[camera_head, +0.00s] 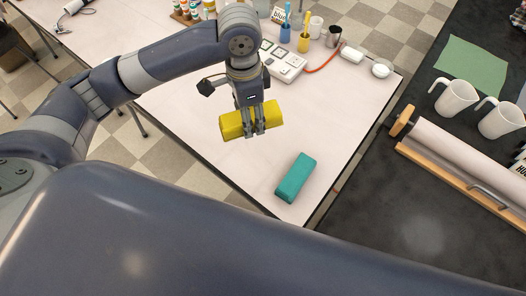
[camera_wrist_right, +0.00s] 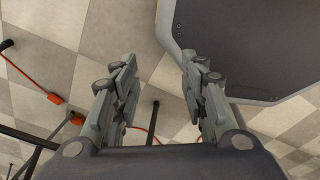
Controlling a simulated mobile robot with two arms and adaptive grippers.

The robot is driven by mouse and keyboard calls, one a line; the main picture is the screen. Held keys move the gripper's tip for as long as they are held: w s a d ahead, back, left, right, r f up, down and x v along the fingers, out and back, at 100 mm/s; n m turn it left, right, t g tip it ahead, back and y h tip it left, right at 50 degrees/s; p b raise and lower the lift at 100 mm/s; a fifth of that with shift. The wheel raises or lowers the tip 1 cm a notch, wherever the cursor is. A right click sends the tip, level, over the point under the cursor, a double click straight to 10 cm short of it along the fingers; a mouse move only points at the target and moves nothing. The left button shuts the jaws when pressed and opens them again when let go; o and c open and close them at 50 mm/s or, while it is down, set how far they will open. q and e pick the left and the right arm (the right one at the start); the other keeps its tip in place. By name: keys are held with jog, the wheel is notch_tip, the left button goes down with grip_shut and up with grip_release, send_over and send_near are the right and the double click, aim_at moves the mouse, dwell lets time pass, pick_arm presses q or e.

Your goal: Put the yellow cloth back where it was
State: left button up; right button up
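The yellow cloth (camera_head: 232,127), a thick folded bar, is in the head view over the white table (camera_head: 225,160), near its edge. My left gripper (camera_head: 255,130) reaches down from above with its fingers closed around the middle of the cloth. I cannot tell whether the cloth's underside touches the table. A teal cloth (camera_head: 296,178) of similar shape lies on the table to the right, near the corner. My right gripper (camera_wrist_right: 160,100) shows in the right wrist view, open and empty with its fingers wide apart above the floor.
A white device with square pads (camera_head: 284,63), blue cup (camera_head: 286,34), yellow cup (camera_head: 304,42) and white soaps (camera_head: 351,53) stand at the table's back. A dark counter at right holds white pitchers (camera_head: 455,97) and a long roller (camera_head: 460,155). The table around the teal cloth is clear.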

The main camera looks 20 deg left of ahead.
pick_arm(q)
notch_tip(320, 180, down, 5)
jog(key=w+d+m+b, duration=0.1)
jog(key=w+d+m, duration=0.1)
jog(key=m, duration=0.4)
jog(key=m+b, duration=0.1)
jog(key=m, duration=0.4)
send_near(264, 153)
jog(key=shift+d+f, duration=0.1)
jog(key=shift+f, duration=0.85)
jog(key=shift+f+p, duration=0.35)
jog(key=shift+f, duration=1.95)
pick_arm(e)
jog(key=shift+s+d+f, duration=0.15)
jog(key=shift+d+f, duration=0.05)
jog(key=shift+f, duration=0.65)
pick_arm(q)
jog(key=shift+f, duration=0.1)
jog(key=o, duration=1)
jog(key=shift+o, duration=0.2)
notch_tip(264, 153, up, 12)
pick_arm(e)
jog(key=shift+a+f, duration=0.2)
jog(key=shift+a, duration=0.05)
jog(key=shift+d, duration=0.2)
